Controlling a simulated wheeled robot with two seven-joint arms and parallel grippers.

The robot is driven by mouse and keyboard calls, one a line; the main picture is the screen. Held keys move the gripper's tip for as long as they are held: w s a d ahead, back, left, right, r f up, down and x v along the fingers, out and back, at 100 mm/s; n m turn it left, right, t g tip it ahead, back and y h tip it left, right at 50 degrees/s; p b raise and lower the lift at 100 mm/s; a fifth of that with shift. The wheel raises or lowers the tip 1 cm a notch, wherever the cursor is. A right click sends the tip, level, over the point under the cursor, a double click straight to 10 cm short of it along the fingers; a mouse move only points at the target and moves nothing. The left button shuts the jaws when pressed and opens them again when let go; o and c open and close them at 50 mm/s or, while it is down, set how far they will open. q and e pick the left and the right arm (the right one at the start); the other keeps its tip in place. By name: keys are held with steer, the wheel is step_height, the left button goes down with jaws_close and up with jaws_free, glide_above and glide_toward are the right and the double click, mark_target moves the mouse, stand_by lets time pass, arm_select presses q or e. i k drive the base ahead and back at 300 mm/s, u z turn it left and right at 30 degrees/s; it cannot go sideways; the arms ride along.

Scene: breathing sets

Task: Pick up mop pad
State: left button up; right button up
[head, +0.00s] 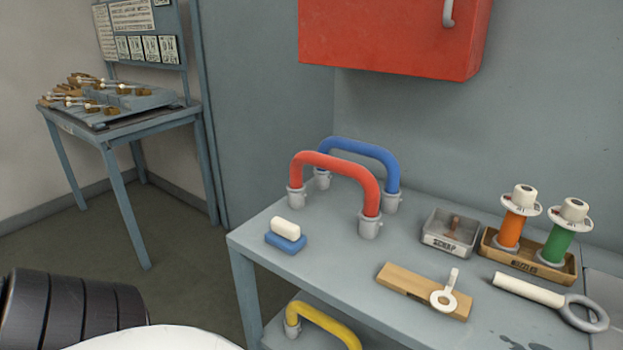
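A small block with a white upper part and a blue base (286,236) lies on the left part of the grey-blue table (330,285), near its front left edge. It looks like the mop pad, and nothing covers it. Neither of my grippers is in view. Dark wet-looking spots (515,343) mark the table top at the lower right.
Red (335,162) and blue (358,149) hoses stand behind the pad. A scrap tray (450,233), nozzle tray (527,258), wooden block (405,285) and white-handled ring tool (530,290) lie to the right. A red cabinet (395,35) hangs above; a yellow hose (325,320) sits below.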

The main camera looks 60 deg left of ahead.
mark_target(284, 235)
steer(key=z, duration=0.65)
steer(key=k, duration=0.55)
steer(key=u, duration=1.45)
